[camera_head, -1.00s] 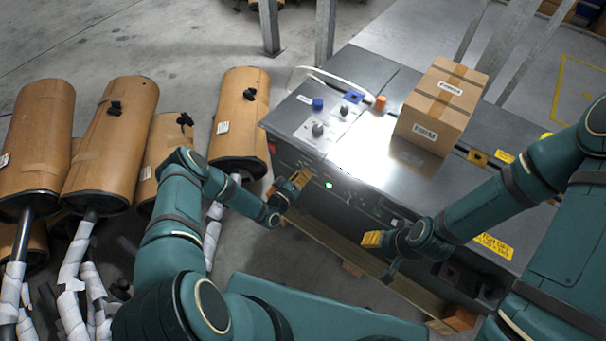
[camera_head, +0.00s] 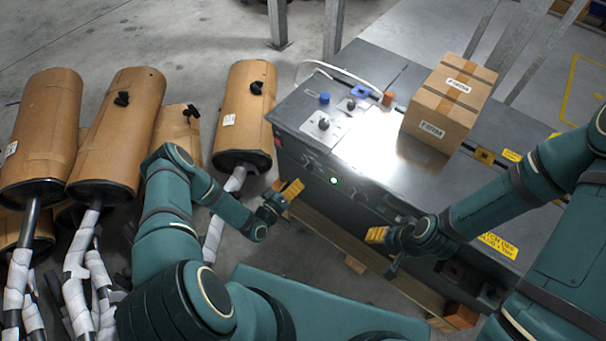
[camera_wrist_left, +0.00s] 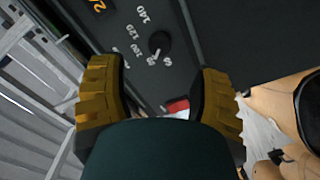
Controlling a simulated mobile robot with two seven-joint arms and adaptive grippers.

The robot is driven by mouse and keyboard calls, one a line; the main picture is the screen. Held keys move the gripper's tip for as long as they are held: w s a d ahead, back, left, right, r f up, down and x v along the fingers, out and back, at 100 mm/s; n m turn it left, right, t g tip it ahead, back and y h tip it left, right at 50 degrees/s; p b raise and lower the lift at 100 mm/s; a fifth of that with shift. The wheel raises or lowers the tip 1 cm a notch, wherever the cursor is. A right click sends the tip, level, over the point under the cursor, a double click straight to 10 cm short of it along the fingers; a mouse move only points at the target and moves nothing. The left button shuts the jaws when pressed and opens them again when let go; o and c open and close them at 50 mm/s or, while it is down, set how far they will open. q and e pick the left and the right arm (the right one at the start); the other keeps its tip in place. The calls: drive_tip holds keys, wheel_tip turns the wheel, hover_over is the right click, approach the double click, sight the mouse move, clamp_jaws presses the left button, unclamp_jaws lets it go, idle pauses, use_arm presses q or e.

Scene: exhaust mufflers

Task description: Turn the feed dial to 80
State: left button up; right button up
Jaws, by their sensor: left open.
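In the left wrist view a dark round dial (camera_wrist_left: 158,42) sits on a black panel, with white numbers around its edge. I can read 140, 120 and 60; others are small. A light pointer mark shows on its lower side, but its exact reading is unclear. My left gripper (camera_wrist_left: 158,92) is open and empty, its yellow fingers on either side of the dial in that picture, apart from it. In the head view my left gripper (camera_head: 279,200) is in front of the machine (camera_head: 370,140). My right gripper (camera_head: 383,252) is open and empty, farther right along the machine's front.
A cardboard box (camera_head: 448,104) stands on the machine top, near a grey knob (camera_head: 324,124) and a blue knob (camera_head: 324,98). A green light (camera_head: 334,181) glows on the front. Cardboard-wrapped mufflers (camera_head: 118,135) stand to the left, close to my left arm.

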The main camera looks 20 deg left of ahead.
use_arm(q)
drive_tip(key=shift+v, duration=2)
drive_tip(key=w+d+r+m+g, duration=0.1)
drive_tip(key=d+r+m+g, duration=0.25)
drive_tip(key=d+g, duration=0.3)
drive_tip(key=s+d+r+m+g+y, duration=0.2)
drive_tip(key=s+d+r+g, duration=0.2)
drive_tip(key=s+r+g, duration=0.4)
drive_tip(key=s+r, duration=0.1)
drive_tip(key=s, duration=0.4)
drive_tip(key=shift+s+r+g, duration=0.25)
drive_tip(key=shift+r+g, duration=0.1)
drive_tip(key=shift+r, duration=0.05)
drive_tip(key=shift+d, duration=0.1)
